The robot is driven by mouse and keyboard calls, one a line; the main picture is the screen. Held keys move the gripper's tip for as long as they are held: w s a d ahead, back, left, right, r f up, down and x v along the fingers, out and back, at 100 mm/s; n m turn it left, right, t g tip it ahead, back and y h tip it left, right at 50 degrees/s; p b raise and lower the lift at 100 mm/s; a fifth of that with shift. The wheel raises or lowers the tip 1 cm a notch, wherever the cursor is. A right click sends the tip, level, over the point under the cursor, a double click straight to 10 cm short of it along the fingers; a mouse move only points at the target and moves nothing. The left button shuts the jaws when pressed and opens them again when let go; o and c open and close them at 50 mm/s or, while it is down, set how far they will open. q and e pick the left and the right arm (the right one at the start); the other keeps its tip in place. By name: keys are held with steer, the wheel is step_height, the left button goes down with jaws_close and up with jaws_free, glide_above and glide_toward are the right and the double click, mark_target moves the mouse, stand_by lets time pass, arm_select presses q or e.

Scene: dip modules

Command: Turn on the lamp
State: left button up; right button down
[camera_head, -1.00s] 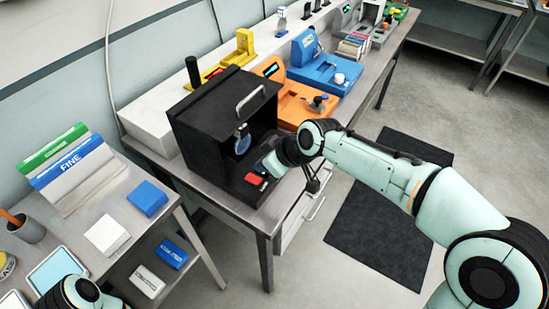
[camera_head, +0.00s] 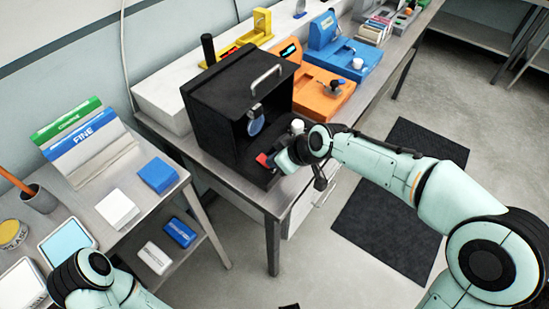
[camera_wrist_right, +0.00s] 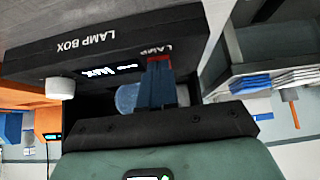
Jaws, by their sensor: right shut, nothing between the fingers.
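The black lamp box (camera_head: 222,110) stands on the metal bench, its open front facing right. A bluish round disc (camera_head: 256,125) shows in the opening; I cannot tell whether any lamp is lit. The red switch (camera_head: 263,159) is on the box's low front ledge. In the right wrist view the red switch (camera_wrist_right: 158,61) lies beside the word LAMP. My right gripper (camera_head: 279,161) is shut and empty. In the wrist view its blue fingertips (camera_wrist_right: 160,82) overlap the switch and partly hide it; contact is unclear. My left arm is at bottom left, its gripper out of view.
A white knob (camera_wrist_right: 60,87) and a lit display (camera_wrist_right: 108,70) are on the ledge. An orange device (camera_head: 318,95) stands close to the box's right. A side table (camera_head: 95,215) with blocks is at left.

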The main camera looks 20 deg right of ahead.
steer(key=shift+s, duration=0.1)
steer(key=shift+p, duration=0.3)
steer(key=shift+r+p, duration=0.5)
steer(key=shift+r, duration=0.3)
steer(key=shift+r, duration=0.15)
steer(key=p+v, duration=0.2)
steer(key=v, duration=1)
steer(key=shift+s+d+r, duration=0.15)
steer(key=shift+s+d, duration=0.2)
